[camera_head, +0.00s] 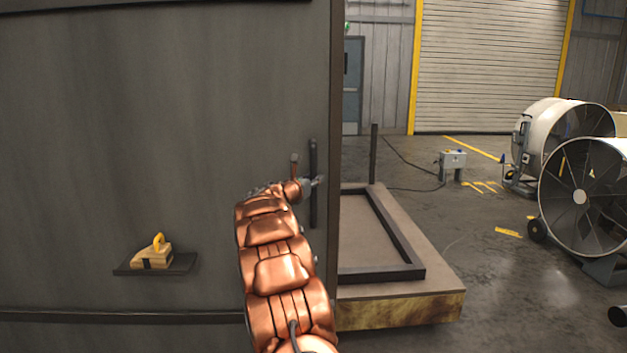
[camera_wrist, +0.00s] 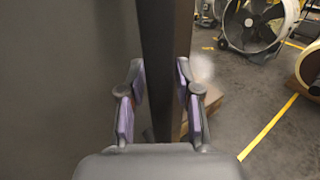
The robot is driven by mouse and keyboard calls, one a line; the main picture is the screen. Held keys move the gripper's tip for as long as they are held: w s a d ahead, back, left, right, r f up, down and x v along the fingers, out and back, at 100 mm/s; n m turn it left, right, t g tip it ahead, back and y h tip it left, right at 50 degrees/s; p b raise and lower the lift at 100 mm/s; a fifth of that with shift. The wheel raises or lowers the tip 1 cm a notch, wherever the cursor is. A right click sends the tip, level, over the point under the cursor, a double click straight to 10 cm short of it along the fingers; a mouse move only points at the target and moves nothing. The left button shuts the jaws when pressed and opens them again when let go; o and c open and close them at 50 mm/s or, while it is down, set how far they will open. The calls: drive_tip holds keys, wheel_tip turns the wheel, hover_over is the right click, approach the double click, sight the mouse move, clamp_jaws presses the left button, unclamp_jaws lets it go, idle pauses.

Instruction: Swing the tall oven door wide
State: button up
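The tall oven door (camera_head: 140,130) is a big flat dark grey panel filling the left of the head view. A dark vertical bar handle (camera_head: 313,155) is mounted near its right edge. My copper arm reaches up to it, and my gripper (camera_head: 316,183) is at the handle's middle. In the wrist view the handle (camera_wrist: 157,60) runs upright between the two fingers of my gripper (camera_wrist: 160,80). The fingers stand apart on either side of it, with slim gaps seeming to show. Whether either finger touches it is hard to tell.
A small shelf (camera_head: 125,269) on the grey panel carries a wooden block with a yellow handle (camera_head: 155,252). A low platform (camera_head: 440,285) with a dark frame lies right of the door. Large drum fans (camera_head: 585,195) stand farther right. Open floor (camera_head: 490,270) lies between.

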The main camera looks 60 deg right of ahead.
clamp_jaws()
drive_tip(key=shift+a, duration=0.1)
